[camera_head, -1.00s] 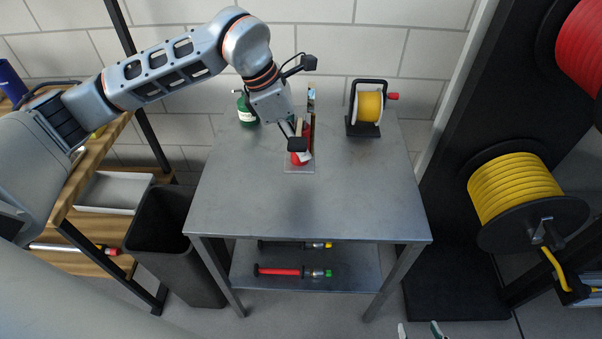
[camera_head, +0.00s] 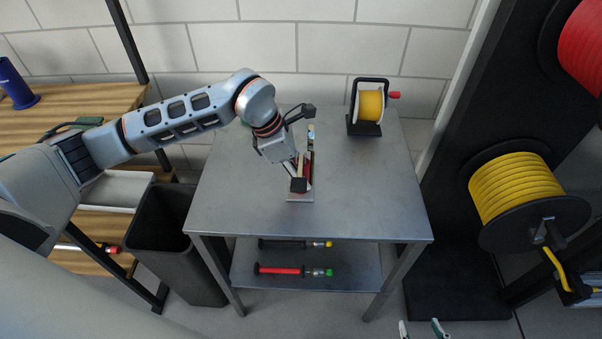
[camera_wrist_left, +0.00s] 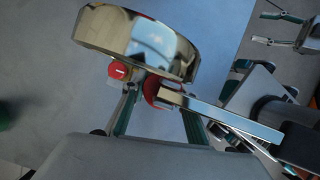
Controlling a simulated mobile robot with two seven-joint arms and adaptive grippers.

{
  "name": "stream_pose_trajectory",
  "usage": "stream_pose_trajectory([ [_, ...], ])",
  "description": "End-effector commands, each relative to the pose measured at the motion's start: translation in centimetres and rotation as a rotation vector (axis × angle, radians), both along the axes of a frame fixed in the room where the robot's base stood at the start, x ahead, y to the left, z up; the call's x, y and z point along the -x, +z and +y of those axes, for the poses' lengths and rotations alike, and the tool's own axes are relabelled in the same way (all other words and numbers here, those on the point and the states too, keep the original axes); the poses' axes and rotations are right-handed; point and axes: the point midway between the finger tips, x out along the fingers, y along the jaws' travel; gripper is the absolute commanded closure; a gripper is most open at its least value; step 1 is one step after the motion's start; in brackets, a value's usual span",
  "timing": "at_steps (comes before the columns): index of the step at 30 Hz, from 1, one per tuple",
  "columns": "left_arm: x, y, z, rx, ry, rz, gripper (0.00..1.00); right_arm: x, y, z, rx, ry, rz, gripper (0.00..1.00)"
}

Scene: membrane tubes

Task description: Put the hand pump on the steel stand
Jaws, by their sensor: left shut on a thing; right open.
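The hand pump (camera_head: 307,170) is over the top of the steel stand (camera_head: 350,210), a grey metal table with a lower shelf. It has a red body, a small flat base and an upright part, partly hidden by my left gripper (camera_head: 298,182). That gripper is shut on it. I cannot tell whether its base touches the top. In the left wrist view, the pump's shiny brass-coloured part (camera_wrist_left: 140,45), red parts and steel lever show by the left fingers (camera_wrist_left: 158,120). My right gripper (camera_head: 421,329) is open and empty at the bottom edge; it also shows in the left wrist view (camera_wrist_left: 272,28).
A yellow hose reel (camera_head: 369,106) stands at the back of the stand top. A black bin (camera_head: 172,235) is to the left, a large yellow reel (camera_head: 515,190) to the right. The right part of the top is clear.

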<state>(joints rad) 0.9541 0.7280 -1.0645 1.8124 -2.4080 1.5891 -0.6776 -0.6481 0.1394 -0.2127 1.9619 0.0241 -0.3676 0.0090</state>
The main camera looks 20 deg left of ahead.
Motion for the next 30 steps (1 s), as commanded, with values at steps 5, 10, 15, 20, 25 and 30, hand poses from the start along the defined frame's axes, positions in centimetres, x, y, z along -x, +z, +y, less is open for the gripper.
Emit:
stream_pose_trajectory([
  [5, -0.1, 0.2, -0.1, 0.003, -0.001, -0.004, 1.0, 0.1, -0.1, 0.0, 0.001, 0.0, 0.003, 0.52],
  [10, 0.0, -0.1, 0.0, 0.0, 0.0, 0.0, 0.55, 0.1, -0.2, 0.0, 0.001, 0.0, 0.003, 0.52],
  [15, 0.0, -0.1, 0.0, 0.0, 0.0, 0.0, 0.55, 0.1, -0.2, 0.0, 0.001, 0.0, 0.003, 0.52],
  [20, 0.0, 0.0, 0.0, 0.0, 0.0, 0.0, 0.55, 0.0, -0.1, 0.0, 0.001, 0.0, 0.002, 0.52],
  [25, 0.1, 1.4, 0.5, 0.0, 0.0, -0.003, 0.55, 0.0, 0.2, 0.0, 0.0, -0.001, -0.002, 0.52],
  [30, 0.6, 4.5, 1.7, -0.002, 0.0, -0.006, 0.55, -0.1, 0.4, 0.0, -0.001, 0.0, -0.004, 0.52],
])
